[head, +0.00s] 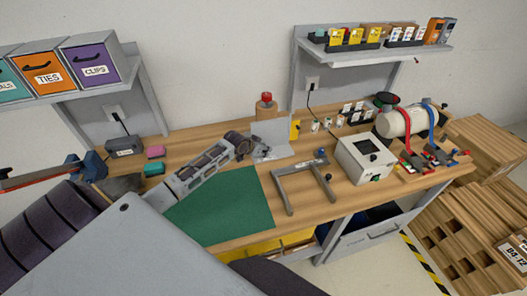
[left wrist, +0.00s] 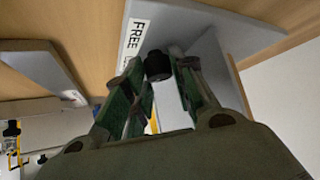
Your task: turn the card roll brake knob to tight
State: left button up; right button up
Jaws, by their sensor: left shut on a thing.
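The brake knob (left wrist: 157,66) is a small black knob on a grey plate (left wrist: 205,60), seen in the left wrist view. A white label reading FREE (left wrist: 134,38) is beside it; no other setting word is readable. My left gripper (left wrist: 155,84) is shut on the knob, with green-padded fingers on both sides. In the head view my left gripper (head: 245,145) reaches the grey bracket (head: 271,137) at the back of the bench; the knob cannot be made out there. The knob's exact turn cannot be told. My right gripper is not in view.
A green mat (head: 222,208) lies in front of my left arm. A grey frame (head: 300,183) and a white box with a screen (head: 365,157) stand to its right. A brown red-topped cylinder (head: 266,108) stands behind the bracket. A shelf (head: 387,47) hangs above the right side.

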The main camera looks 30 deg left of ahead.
pick_arm(q)
jog(key=shift+w+a+f+m+h+b, duration=0.1)
jog(key=shift+a+m+h+b, duration=0.1)
jog(key=shift+m+h+b, duration=1)
jog(key=shift+m+g+h+b, duration=0.7)
jog(key=shift+m+b, duration=0.8)
jog(key=shift+b, duration=0.1)
jog(key=o, duration=1)
jog(key=shift+a+r, duration=0.1)
jog(key=shift+r, duration=0.15)
